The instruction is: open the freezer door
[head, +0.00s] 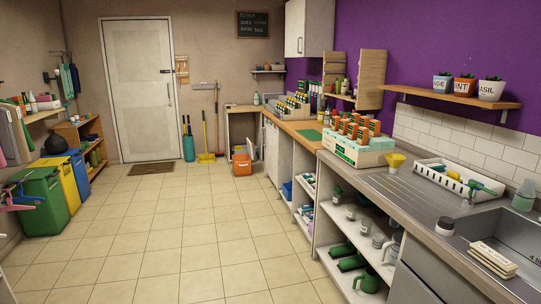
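I cannot make out a freezer or a freezer door in the head view. The one large door is a pale room door (140,90) with a dark handle in the back wall, and it is shut. Neither of my grippers is in view.
A long counter with a steel sink (510,245) and open shelves (350,255) runs along the right. A crate of bottles (355,150) stands on it. Green (42,205), yellow and blue bins line the left. An orange crate (242,164) stands at the back. The tiled floor (170,220) is clear.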

